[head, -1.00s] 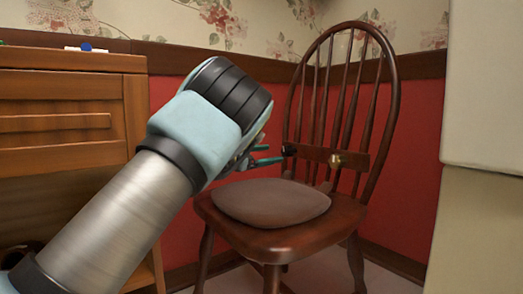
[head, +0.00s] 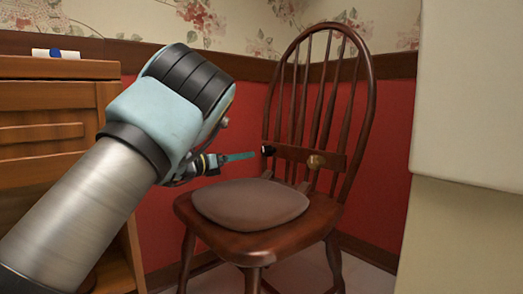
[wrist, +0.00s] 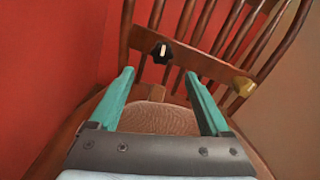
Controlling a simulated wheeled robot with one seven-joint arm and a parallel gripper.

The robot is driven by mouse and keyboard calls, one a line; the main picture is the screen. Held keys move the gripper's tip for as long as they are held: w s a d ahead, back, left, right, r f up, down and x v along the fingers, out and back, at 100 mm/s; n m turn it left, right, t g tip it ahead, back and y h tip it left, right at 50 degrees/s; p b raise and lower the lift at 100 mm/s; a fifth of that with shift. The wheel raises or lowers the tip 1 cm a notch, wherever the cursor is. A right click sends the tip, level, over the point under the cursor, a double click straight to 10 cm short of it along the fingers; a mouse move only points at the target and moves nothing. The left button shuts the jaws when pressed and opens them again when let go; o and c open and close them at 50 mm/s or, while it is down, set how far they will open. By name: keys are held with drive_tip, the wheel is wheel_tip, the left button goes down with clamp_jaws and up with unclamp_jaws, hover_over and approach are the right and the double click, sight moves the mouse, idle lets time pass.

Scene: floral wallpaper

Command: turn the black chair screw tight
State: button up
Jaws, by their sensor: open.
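The black chair screw (head: 268,150) sits at the left end of a wooden crossbar on the chair's (head: 262,240) back. It also shows in the wrist view (wrist: 162,52), as a dark knob with a light mark on it. A brass-coloured screw (head: 316,161) sits farther right on the same bar, and it shows in the wrist view (wrist: 243,86) too. My gripper (head: 250,156) has teal fingers pointing at the chair back. In the wrist view my gripper (wrist: 158,75) is open and empty, with the black screw beyond the fingertips and between their lines, apart from both.
A round brown cushion (head: 250,204) lies on the chair seat below my gripper. A wooden cabinet (head: 50,130) stands at left, with a small white and blue item (head: 56,53) on top. A pale block-like surface (head: 470,100) fills the right side. A red wall is behind the chair.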

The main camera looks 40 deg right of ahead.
sight(263, 154)
drive_tip(key=n+p, duration=0.1)
drive_tip(key=n, duration=0.4)
drive_tip(key=shift+w+r+n, duration=0.1)
drive_tip(key=shift+r+n, duration=0.05)
drive_tip(key=shift+n, duration=0.25)
drive_tip(key=n+p, duration=0.1)
drive_tip(key=n, duration=0.4)
drive_tip(key=shift+n, duration=0.3)
drive_tip(key=n+p, duration=0.1)
drive_tip(key=n, duration=0.4)
drive_tip(key=shift+n+p, duration=0.3)
drive_tip(key=n+p, duration=0.1)
drive_tip(key=n, duration=0.5)
drive_tip(key=shift+d+f+n, duration=0.25)
drive_tip(key=shift+d+n, duration=0.05)
drive_tip(key=shift+d, duration=0.2)
drive_tip(key=d+b, duration=0.1)
drive_tip(key=d, duration=0.2)
drive_tip(key=d+b, duration=0.1)
drive_tip(key=d, duration=0.2)
drive_tip(key=d+b, duration=0.2)
drive_tip(key=d, duration=0.1)
drive_tip(key=shift+s, duration=0.35)
drive_tip(key=shift+d+r, duration=0.1)
drive_tip(key=shift+d, duration=0.4)
